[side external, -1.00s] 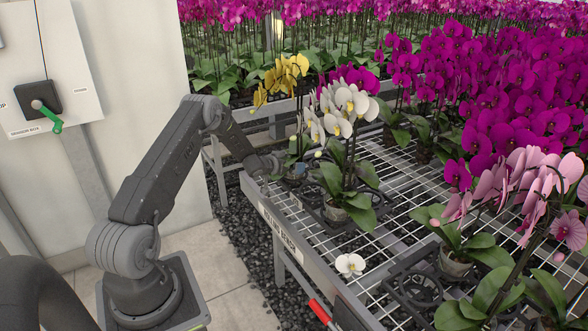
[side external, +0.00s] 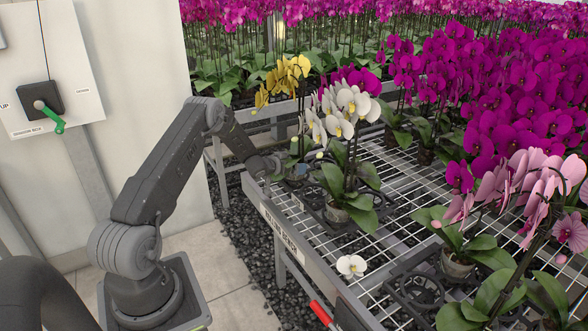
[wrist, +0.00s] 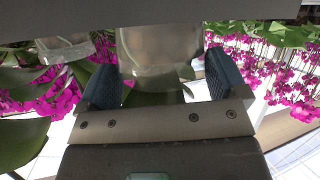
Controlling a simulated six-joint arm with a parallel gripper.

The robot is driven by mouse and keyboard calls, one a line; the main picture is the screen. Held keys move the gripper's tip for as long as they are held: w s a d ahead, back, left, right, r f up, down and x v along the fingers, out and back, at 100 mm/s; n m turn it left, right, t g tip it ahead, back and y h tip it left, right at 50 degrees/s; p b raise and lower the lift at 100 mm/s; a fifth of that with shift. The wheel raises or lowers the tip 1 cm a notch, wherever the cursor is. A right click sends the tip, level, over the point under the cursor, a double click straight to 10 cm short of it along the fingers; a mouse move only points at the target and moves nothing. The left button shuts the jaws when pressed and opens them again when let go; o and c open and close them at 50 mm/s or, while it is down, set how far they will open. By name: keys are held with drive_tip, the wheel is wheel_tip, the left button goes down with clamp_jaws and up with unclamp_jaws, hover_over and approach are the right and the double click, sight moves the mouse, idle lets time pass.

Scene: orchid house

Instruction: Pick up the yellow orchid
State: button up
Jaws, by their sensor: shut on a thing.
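The yellow orchid's blooms (side external: 284,78) stand upright at the far left end of the bench in the side view. Its lower part is partly hidden behind a white orchid (side external: 345,110). My gripper (side external: 285,167) is low at the base of the yellow orchid, at the bench's left edge. In the wrist view, a translucent pot (wrist: 160,50) sits between the two blue fingers of my gripper (wrist: 162,82), which is shut on it. Whether the pot is lifted off the bench is hard to tell.
The white orchid stands close in front of my gripper. A loose white bloom (side external: 350,265) lies on the wire bench (side external: 385,185). Pink orchids (side external: 540,180) and magenta orchids (side external: 480,90) crowd the right. An empty dark pot ring (side external: 415,292) sits near the front.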

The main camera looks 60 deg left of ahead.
sight(293, 158)
drive_tip(key=shift+r, duration=0.7)
drive_tip(key=r, duration=0.2)
drive_tip(key=s+r, duration=0.1)
drive_tip(key=shift+a+r, duration=0.25)
drive_tip(key=shift+r, duration=0.05)
drive_tip(key=s+a+r, duration=0.4)
drive_tip(key=s+r, duration=0.2)
drive_tip(key=s, duration=0.3)
drive_tip(key=w+d+f+n+y, duration=0.1)
drive_tip(key=w, duration=0.2)
drive_tip(key=w+d+f+n+g+y, duration=0.1)
drive_tip(key=w+d+f, duration=0.1)
drive_tip(key=w, duration=0.1)
drive_tip(key=w+d+f+n+y, duration=0.1)
drive_tip(key=w, duration=0.3)
drive_tip(key=shift+d+f+n+g+y, duration=0.3)
drive_tip(key=shift+d+g+y, duration=0.1)
drive_tip(key=shift+w+d+f, duration=0.2)
drive_tip(key=shift+d+f, duration=0.05)
drive_tip(key=shift+f, duration=2.25)
